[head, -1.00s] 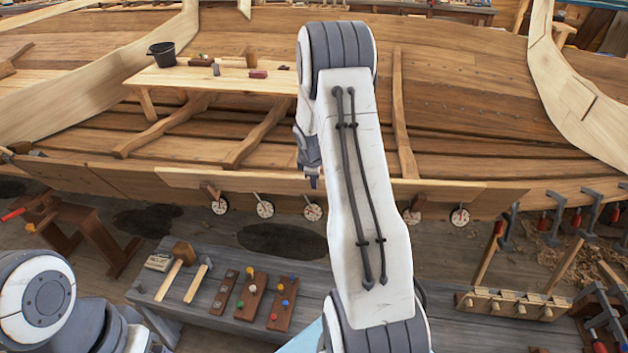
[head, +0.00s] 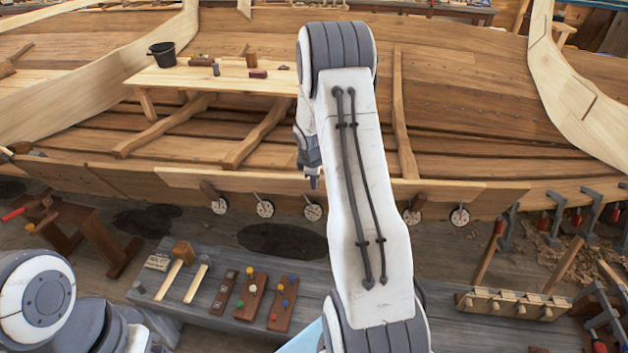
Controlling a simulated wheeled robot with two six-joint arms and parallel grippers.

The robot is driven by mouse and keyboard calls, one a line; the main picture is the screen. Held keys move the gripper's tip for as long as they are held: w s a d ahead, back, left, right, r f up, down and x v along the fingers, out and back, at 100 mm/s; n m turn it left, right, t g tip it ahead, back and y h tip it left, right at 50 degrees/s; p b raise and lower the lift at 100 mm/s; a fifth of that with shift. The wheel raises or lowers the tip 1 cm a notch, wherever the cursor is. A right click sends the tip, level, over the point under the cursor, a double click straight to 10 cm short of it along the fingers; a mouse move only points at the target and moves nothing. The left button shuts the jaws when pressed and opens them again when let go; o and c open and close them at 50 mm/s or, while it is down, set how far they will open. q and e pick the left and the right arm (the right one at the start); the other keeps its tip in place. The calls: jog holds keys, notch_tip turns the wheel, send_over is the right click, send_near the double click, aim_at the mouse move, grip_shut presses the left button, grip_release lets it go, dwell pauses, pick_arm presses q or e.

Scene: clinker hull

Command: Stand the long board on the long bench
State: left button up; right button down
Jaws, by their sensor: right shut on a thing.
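A pale bench (head: 160,80) stands inside the hull at the upper left, carrying a few small things. A grey bench (head: 165,308) stands in front of the hull, with three brown peg boards (head: 283,304) lying on it. A long plank (head: 230,182) runs along the hull side. I cannot tell which of these boards is the task's long board. My right gripper (head: 311,178) shows partly beside my right arm, above the plank's edge. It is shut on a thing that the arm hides. My left gripper is outside the view.
A black bucket (head: 162,54) stands on the pale bench's left end. A rack of pegs (head: 512,304) and several clamps are at the right. My right arm covers the middle.

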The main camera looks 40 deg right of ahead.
dwell(0.4)
jog(key=shift+w+r, duration=0.1)
jog(key=shift+r, duration=0.05)
jog(key=shift+r+p, duration=0.4)
jog(key=shift+r, duration=0.1)
jog(key=p+v, duration=0.5)
jog(key=v, duration=0.3)
dwell(0.6)
jog(key=shift+a+r, duration=0.1)
jog(key=shift+a, duration=0.1)
jog(key=s+a+f+b, duration=0.3)
jog(key=s+a+b, duration=0.2)
jog(key=s+b, duration=0.1)
jog(key=shift+s+a+b, duration=0.25)
jog(key=shift+a+b, duration=0.15)
jog(key=shift+b, duration=0.4)
dwell(0.4)
